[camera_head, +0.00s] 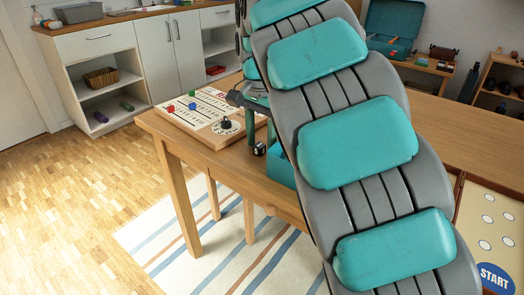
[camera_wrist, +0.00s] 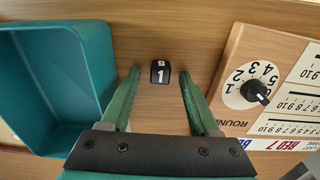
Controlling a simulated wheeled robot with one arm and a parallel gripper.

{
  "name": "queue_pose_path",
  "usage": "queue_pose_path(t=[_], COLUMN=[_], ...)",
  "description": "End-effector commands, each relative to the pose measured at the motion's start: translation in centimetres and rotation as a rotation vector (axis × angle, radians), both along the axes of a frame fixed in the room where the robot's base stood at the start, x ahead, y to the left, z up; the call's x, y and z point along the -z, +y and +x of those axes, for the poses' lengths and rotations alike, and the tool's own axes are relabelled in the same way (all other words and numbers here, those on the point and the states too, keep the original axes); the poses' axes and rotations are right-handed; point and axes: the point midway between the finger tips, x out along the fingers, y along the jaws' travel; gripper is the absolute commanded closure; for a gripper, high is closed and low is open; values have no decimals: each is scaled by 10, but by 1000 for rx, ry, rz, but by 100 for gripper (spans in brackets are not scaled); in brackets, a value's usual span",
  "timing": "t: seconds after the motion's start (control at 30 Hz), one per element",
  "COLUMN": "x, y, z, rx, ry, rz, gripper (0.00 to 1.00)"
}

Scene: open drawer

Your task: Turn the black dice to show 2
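The black dice (camera_wrist: 160,74) sits on the wooden table between and just beyond my fingertips in the wrist view. One of its faces shows a white 1, and another face shows a white digit too foreshortened to read surely. In the head view the dice (camera_head: 259,149) is a small dark cube near the table's edge. My gripper (camera_wrist: 159,80) is open, its two green fingers spread to either side of the dice with gaps. In the head view my gripper (camera_head: 258,122) is partly hidden behind my arm.
A teal open box (camera_wrist: 62,85) stands left of the dice. A wooden score board with a round number dial (camera_wrist: 252,85) and black knob lies to the right. Bare tabletop lies around the dice.

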Motion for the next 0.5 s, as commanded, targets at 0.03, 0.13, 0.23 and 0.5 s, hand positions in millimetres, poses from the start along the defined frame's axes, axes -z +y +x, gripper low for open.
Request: queue_pose_path(t=[0.03, 0.13, 0.23, 0.5], x=[0, 0, 0, 0], y=[0, 0, 0, 0], z=[0, 0, 0, 0], rx=[0, 0, 0, 0], ry=[0, 0, 1, 1], rz=[0, 0, 1, 1], gripper=[45, 56, 68, 98])
